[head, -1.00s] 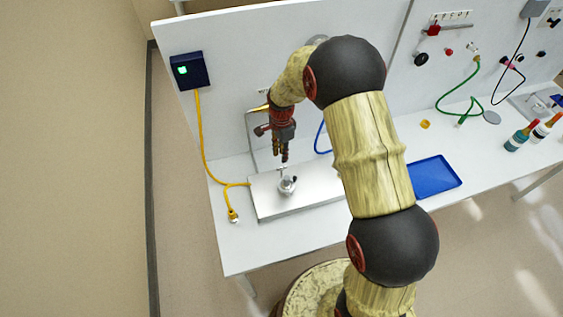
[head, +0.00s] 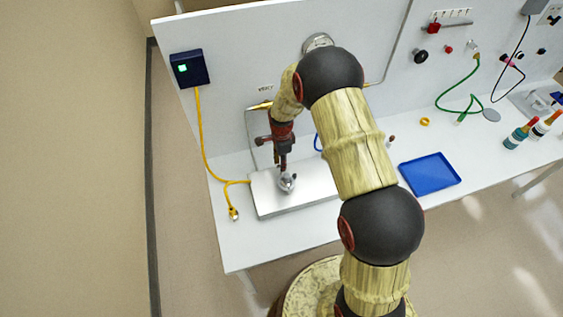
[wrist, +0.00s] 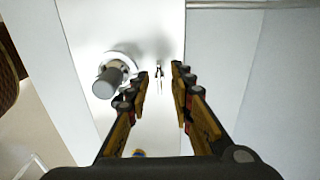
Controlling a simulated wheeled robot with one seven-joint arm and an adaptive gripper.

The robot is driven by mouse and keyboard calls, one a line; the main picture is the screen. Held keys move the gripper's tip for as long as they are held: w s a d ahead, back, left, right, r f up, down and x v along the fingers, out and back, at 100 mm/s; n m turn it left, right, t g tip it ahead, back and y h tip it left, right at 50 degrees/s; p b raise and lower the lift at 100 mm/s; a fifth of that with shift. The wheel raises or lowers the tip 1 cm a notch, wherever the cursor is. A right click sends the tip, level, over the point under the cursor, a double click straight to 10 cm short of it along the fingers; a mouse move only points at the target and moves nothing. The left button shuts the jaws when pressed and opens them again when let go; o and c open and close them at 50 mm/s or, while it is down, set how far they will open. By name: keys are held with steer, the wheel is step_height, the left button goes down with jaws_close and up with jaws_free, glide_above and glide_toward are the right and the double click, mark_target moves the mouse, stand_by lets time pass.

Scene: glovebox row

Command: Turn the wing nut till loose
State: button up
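The wing nut's fitting (head: 288,185) is a small round metal piece on the pale metal plate (head: 322,189) on the bench. My gripper (head: 283,165) points down right above it and hides its upper part in the head view. In the wrist view my gripper (wrist: 161,74) is open, with a gap between its two fingers. A grey cylinder on a round flange (wrist: 108,82) stands left of the fingers.
A yellow cable (head: 203,140) runs from a dark box with a green light (head: 190,68) down to the bench. A blue tray (head: 430,174) lies right of the plate. The back panel rises close behind my gripper.

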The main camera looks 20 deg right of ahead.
steer(key=c, duration=0.4)
jaws_close()
